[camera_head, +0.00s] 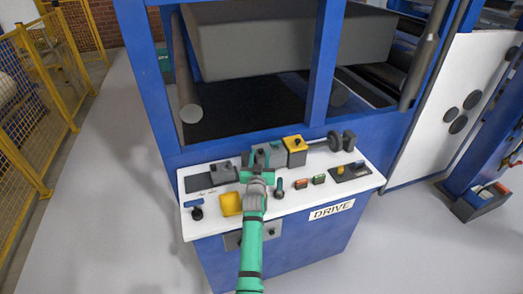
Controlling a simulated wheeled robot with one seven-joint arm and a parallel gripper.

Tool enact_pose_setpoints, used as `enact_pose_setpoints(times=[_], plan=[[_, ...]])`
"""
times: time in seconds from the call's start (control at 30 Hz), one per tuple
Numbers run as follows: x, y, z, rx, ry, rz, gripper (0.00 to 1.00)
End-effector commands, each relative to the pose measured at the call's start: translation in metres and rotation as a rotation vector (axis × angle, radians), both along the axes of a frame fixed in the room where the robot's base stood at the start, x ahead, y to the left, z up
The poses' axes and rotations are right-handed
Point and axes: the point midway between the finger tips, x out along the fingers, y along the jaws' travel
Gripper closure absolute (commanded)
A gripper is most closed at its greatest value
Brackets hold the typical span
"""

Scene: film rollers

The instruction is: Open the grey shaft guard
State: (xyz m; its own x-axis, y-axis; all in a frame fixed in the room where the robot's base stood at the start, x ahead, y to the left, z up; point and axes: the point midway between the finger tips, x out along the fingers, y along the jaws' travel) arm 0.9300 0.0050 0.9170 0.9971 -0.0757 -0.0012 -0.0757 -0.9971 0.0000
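My gripper (262,158) is over the back middle of the white DRIVE bench, at the end of my green arm. Its fingers are small and partly hidden by the wrist, so their opening does not show clearly. A grey part (276,155) sits right at the gripper, largely covered by it; it may be the grey shaft guard, and I cannot tell whether they touch. Another grey box (223,173) with a dark knob on top stands to the left, apart from the gripper. A yellow box (295,150) with a dark knob stands just right of the gripper.
A shaft with a dark disc (333,141) and a dark block (349,140) lies right of the yellow box. A yellow tray (231,204), a blue-handled part (196,208) and small switches (302,183) are on the bench (295,200). Blue machine posts (322,60) rise behind.

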Motion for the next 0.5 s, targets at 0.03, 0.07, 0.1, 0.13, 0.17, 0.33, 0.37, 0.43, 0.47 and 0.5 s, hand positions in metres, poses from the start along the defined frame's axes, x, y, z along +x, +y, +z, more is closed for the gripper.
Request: enact_pose_setpoints(times=[0.03, 0.07, 0.1, 0.13, 0.17, 0.33, 0.37, 0.43, 0.47, 0.5], plan=[[0.008, 0.0, 0.001, 0.001, 0.0, 0.001, 0.64], [0.012, 0.0, 0.001, 0.001, -0.001, 0.001, 0.64], [0.016, -0.002, 0.0, 0.0, 0.0, -0.001, 0.64], [0.02, -0.003, 0.0, 0.001, 0.0, -0.002, 0.64], [0.023, -0.005, 0.0, 0.001, 0.0, -0.003, 0.64], [0.034, -0.01, 0.0, 0.001, 0.0, -0.008, 0.64], [0.035, -0.01, 0.0, 0.0, 0.0, -0.008, 0.64], [0.037, -0.011, 0.0, 0.0, 0.0, -0.008, 0.64], [0.037, -0.01, 0.0, 0.0, 0.0, -0.007, 0.64], [0.038, -0.01, 0.0, 0.0, 0.0, -0.007, 0.64]])
